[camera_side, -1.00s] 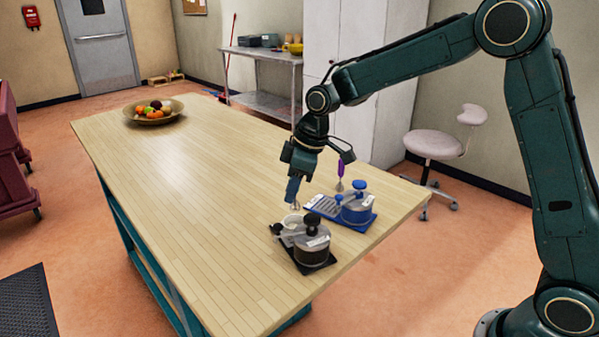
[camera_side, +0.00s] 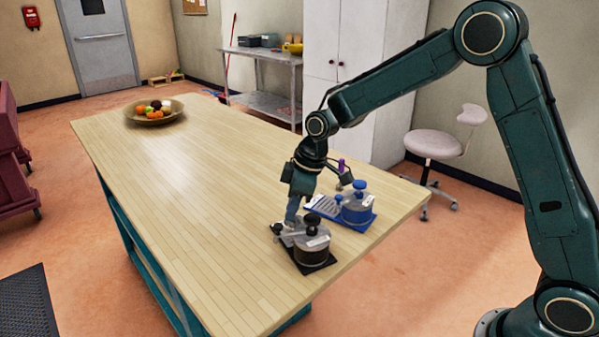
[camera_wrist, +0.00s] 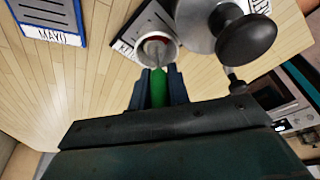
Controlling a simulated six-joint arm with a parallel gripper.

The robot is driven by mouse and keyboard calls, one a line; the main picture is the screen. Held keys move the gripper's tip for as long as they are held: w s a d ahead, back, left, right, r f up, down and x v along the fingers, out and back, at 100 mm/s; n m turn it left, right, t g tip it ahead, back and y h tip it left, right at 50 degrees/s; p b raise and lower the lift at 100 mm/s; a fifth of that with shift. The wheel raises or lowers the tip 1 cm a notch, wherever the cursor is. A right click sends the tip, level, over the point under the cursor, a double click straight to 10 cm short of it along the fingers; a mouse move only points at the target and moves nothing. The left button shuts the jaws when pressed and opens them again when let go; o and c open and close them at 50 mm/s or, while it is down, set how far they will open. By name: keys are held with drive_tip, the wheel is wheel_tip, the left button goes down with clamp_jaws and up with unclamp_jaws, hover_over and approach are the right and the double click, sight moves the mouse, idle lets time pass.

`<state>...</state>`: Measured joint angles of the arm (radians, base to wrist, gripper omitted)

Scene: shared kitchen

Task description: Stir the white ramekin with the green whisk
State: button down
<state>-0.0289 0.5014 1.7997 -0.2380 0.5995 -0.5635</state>
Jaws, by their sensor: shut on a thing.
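My gripper (camera_wrist: 157,88) is shut on the green whisk (camera_wrist: 159,90), whose green handle shows between the fingers in the wrist view. The whisk's wire head is inside the white ramekin (camera_wrist: 174,58), which has something dark red in it. The ramekin sits beside a lidded pot with a black knob (camera_wrist: 247,39). In the side view my gripper (camera_side: 292,215) is low over the black-knobbed pot's tray. The ramekin and whisk are mostly hidden there.
A blue tray (camera_side: 320,208) with a blue-knobbed pot (camera_side: 356,209) stands just behind. A purple-handled tool (camera_side: 341,165) is partly behind my arm. A fruit bowl (camera_side: 155,119) is at the far end. The left and middle of the wooden table (camera_side: 210,190) are clear.

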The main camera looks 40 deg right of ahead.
drive_tip(key=shift+f, duration=0.7)
wheel_tip(320, 180, up, 5)
drive_tip(key=shift+r, duration=0.15)
drive_tip(key=shift+w, duration=0.3)
wheel_tip(320, 180, down, 6)
drive_tip(key=shift+r, duration=0.25)
drive_tip(key=shift+s+a+f, duration=0.1)
drive_tip(key=shift+s+a, duration=0.05)
drive_tip(key=shift+a, duration=0.1)
